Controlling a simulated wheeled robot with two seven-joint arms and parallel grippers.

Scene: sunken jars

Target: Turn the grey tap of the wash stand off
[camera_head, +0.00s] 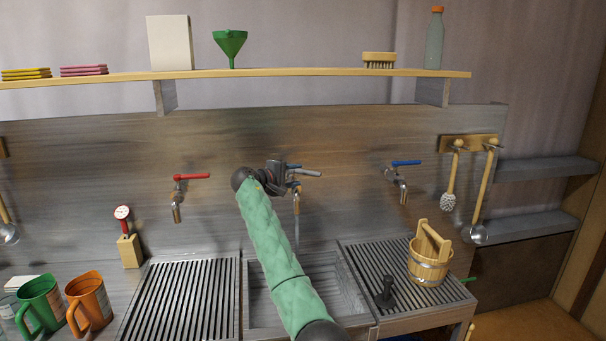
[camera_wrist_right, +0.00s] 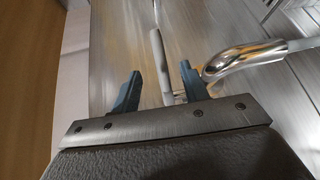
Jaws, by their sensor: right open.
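The grey tap is the middle one of three on the wash stand's back panel; its grey lever (camera_head: 307,173) points right. Its spout (camera_head: 297,198) hangs below, and a thin pale stream seems to run down from it. My right gripper (camera_head: 291,176) is at this tap, open. In the right wrist view the pale grey lever (camera_wrist_right: 160,67) lies between the two blue fingertips (camera_wrist_right: 160,86), with a gap to each. The chrome tap body (camera_wrist_right: 247,57) is close beside the right-hand finger; I cannot tell whether they touch. My left gripper is not in view.
A red-handled tap (camera_head: 191,177) is to the left, a blue-handled tap (camera_head: 406,163) to the right. The basin (camera_head: 262,312) lies below my right arm. A wooden bucket (camera_head: 428,271) and a small dark object (camera_head: 385,294) stand on the right rack. Two mugs are far left.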

